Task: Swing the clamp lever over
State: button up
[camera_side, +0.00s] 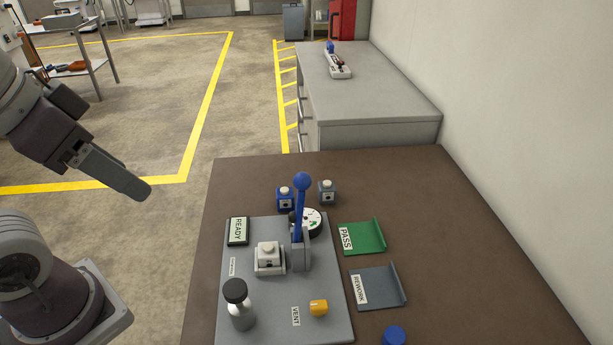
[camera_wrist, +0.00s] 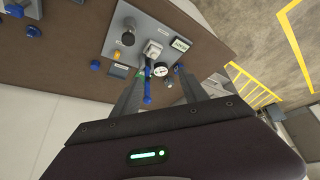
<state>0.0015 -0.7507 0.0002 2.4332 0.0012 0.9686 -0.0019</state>
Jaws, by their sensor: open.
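The clamp lever (camera_side: 299,215) is a blue bar with a round blue knob. It stands nearly upright on a grey bracket (camera_side: 301,257) on the grey plate (camera_side: 240,280). A white block (camera_side: 268,264) holding a pale part sits just left of the bracket. My gripper (camera_side: 137,189) is at the left in the side view, raised and well apart from the lever. In the wrist view, my gripper (camera_wrist: 161,72) has its fingers spread and empty. The lever (camera_wrist: 147,88) appears between them in that picture, farther off.
A dial gauge (camera_side: 310,222) stands behind the lever. Green PASS (camera_side: 361,238) and grey REWORK (camera_side: 377,288) trays lie right. Two small blocks stand behind the plate.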

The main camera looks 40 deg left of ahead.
jog(key=w+d+r+n+g+h, duration=0.1)
jog(key=w+d+n+g+h, duration=0.2)
jog(key=d+n+g+h, duration=0.3)
jog(key=n+t+h, duration=0.4)
jog(key=n+h, duration=0.8)
jog(key=n, duration=0.5)
send_over(298, 211)
jog(key=w+d, duration=0.2)
jog(key=d, duration=0.1)
notch_tip(298, 211, down, 14)
jog(key=shift+a, duration=0.15)
grip_shut()
